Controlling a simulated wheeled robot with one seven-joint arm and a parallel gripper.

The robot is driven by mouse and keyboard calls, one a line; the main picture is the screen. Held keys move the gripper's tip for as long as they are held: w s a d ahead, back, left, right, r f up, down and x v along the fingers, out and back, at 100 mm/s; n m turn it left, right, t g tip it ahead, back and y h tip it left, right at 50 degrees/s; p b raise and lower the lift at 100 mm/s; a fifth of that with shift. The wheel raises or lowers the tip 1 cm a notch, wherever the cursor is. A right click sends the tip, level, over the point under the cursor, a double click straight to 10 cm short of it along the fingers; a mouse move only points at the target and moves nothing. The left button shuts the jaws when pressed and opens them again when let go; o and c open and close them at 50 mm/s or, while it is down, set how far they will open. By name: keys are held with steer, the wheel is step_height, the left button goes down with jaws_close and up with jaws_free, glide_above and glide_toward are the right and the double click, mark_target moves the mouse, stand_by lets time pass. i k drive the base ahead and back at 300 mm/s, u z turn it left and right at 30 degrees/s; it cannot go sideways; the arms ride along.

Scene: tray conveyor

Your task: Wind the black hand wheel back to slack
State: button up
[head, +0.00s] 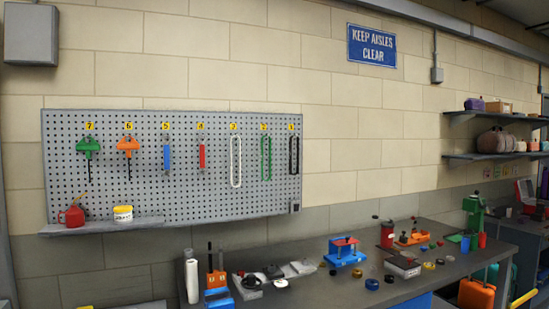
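No black hand wheel can be made out for certain. A dark rounded part (273,271) sits among grey fixtures on the bench at the lower middle, too small to identify. A blue fixture with a red top (344,252) stands on the bench to its right. A red and orange device (408,238) is farther back, with small dark knobs. My gripper is not in view.
The dark workbench (440,262) holds several small coloured parts and a green machine (474,212). A pegboard (110,185) with hanging tools and loops is on the wall, above a narrow ledge with a red oil can (72,216) and white tub (123,215). Wall shelves are at right.

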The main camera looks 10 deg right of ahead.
mark_target(252, 279)
steer(key=u, duration=0.15)
steer(key=i, duration=1.65)
